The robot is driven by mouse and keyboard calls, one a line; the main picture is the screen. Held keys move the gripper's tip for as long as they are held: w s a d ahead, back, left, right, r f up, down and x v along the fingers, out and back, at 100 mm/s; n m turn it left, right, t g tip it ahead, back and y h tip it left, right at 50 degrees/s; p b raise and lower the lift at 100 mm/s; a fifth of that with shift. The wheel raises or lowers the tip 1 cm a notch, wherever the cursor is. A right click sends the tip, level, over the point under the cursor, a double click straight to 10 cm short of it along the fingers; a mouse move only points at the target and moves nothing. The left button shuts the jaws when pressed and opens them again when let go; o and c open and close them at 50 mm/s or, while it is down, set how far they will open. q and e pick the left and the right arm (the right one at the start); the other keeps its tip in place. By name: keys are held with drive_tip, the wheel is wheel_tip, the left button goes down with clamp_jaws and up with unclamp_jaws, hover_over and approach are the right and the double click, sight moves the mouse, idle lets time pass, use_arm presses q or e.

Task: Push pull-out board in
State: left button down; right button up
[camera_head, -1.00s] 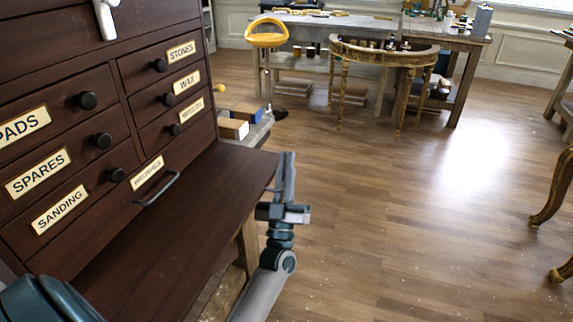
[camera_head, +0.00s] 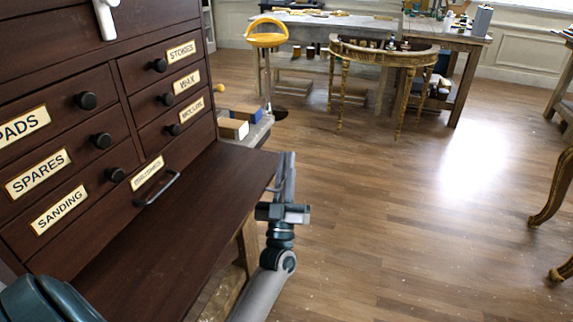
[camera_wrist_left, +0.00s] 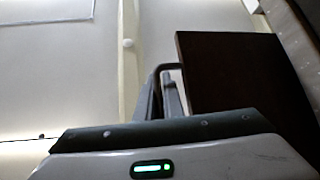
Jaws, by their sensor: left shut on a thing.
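The pull-out board (camera_head: 190,215) is a dark brown flat panel. It sticks out from the drawer cabinet below the lowest row of drawers. The exact contact is hard to see. My right gripper is not in view.
The dark drawer cabinet (camera_head: 100,70) has round black knobs, labels and a bar handle (camera_head: 157,190) above the board. Small boxes (camera_head: 233,128) lie beyond it. A gilt console (camera_head: 385,55) stands at the back before workbenches. The floor (camera_head: 400,220) at right is open.

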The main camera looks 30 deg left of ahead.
sight(253, 168)
use_arm(q)
drive_tip(key=a, duration=0.3)
drive_tip(key=s+a, duration=0.1)
drive_tip(key=a, duration=0.1)
drive_tip(key=s+a, duration=0.1)
drive_tip(key=a, duration=0.2)
drive_tip(key=shift+a+f, duration=0.1)
drive_tip(key=shift+a, duration=0.2)
drive_tip(key=c, duration=2.2)
unclamp_jaws()
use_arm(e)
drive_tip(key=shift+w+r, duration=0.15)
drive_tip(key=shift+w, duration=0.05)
use_arm(q)
drive_tip(key=shift+s, duration=0.1)
